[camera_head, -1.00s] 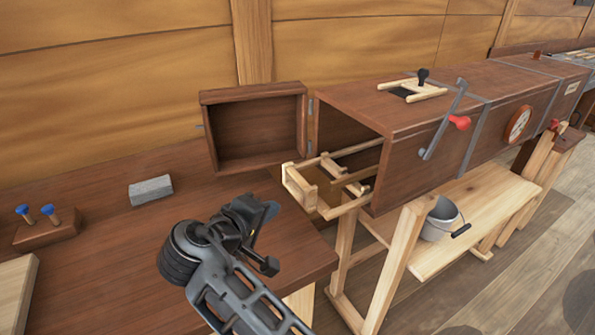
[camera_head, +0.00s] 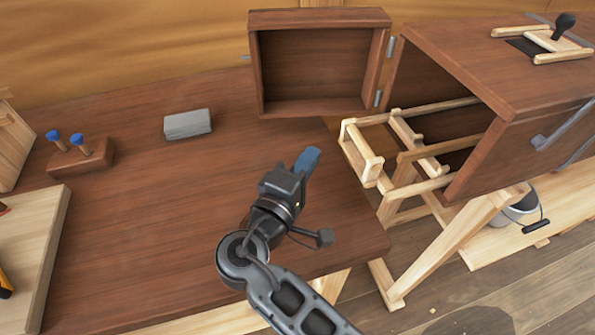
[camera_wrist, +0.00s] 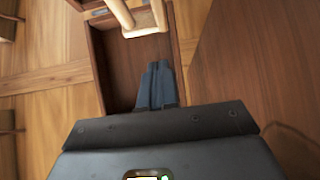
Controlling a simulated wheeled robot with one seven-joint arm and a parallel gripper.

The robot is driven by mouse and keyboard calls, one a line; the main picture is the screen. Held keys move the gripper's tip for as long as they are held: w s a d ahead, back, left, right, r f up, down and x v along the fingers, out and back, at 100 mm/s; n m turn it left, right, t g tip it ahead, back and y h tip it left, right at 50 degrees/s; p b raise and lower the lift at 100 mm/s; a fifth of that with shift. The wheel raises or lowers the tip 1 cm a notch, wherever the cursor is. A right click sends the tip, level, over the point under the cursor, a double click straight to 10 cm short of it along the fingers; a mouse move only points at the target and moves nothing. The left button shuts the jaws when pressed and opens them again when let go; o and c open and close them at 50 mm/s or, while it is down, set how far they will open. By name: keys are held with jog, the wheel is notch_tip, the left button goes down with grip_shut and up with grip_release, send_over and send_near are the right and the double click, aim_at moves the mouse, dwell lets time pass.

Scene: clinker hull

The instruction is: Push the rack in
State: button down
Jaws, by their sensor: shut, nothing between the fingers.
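The pale wooden rack (camera_head: 372,165) sticks out of the open end of the long brown steam box (camera_head: 475,75). Its front end is clear of the box mouth, and its rear part is inside. The box door (camera_head: 320,65) is swung open to the left on its hinges. My gripper (camera_head: 308,160) is shut and empty, to the left of the rack's front end and apart from it. In the wrist view its blue fingertips (camera_wrist: 157,82) lie together, with pale rack bars (camera_wrist: 140,15) ahead at the top.
A brown bench (camera_head: 150,240) lies under my arm, with a grey block (camera_head: 188,124) and a holder with blue-topped pegs (camera_head: 80,152). A pale trestle (camera_head: 450,245) supports the box. A bucket (camera_head: 516,207) stands below at the right.

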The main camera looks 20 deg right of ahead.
aim_at(340, 139)
jog(key=d, duration=0.2)
jog(key=w+d+p, duration=0.1)
jog(key=shift+w+d+r, duration=0.1)
jog(key=shift+w+d, duration=0.1)
jog(key=shift+d, duration=0.2)
jog(key=shift+d+p, duration=0.3)
jog(key=shift+d, duration=0.5)
jog(key=d, duration=0.9)
jog(key=shift+d, duration=0.15)
jog(key=shift+d, duration=0.1)
